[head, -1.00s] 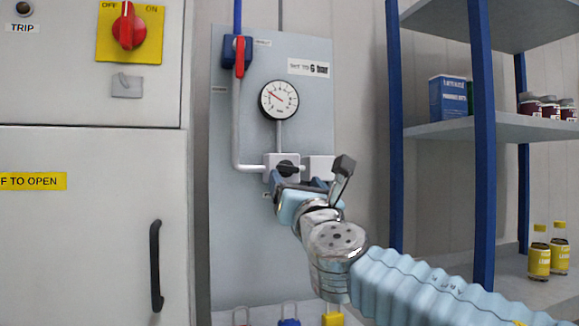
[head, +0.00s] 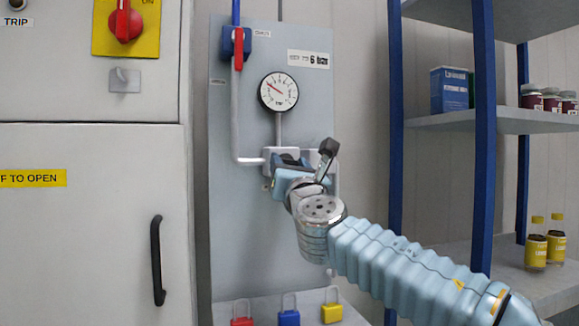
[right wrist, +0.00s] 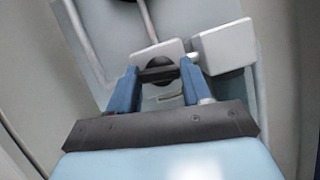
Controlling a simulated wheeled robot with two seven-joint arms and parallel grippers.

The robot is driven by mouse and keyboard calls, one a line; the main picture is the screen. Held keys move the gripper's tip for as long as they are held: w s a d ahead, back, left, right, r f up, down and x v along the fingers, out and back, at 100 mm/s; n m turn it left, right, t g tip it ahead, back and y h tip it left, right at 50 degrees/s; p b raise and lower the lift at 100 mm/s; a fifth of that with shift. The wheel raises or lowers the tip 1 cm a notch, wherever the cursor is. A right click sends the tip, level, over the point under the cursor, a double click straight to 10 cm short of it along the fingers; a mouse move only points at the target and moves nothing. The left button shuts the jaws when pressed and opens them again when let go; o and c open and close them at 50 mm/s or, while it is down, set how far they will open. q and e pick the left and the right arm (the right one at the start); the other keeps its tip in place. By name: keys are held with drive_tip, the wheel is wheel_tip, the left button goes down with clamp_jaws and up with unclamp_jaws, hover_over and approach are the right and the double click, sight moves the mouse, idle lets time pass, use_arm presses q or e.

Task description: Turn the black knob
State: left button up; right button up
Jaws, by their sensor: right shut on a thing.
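The black knob (right wrist: 158,70) sits on a light grey valve block (right wrist: 172,47) below the round gauge. In the right wrist view the two blue fingers of my right gripper (right wrist: 160,82) stand on either side of the knob's bar and are shut on it. In the head view my right gripper (head: 288,166) is at the valve block and hides most of the knob. My left gripper is not in view.
A gauge (head: 278,92) and a red lever (head: 239,49) are on the grey panel above. A cabinet with a red switch (head: 125,25) stands left. Shelves with a blue upright (head: 484,150) stand right. Several padlocks (head: 289,316) sit below the panel.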

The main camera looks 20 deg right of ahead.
drive_tip(key=shift+c, duration=0.7)
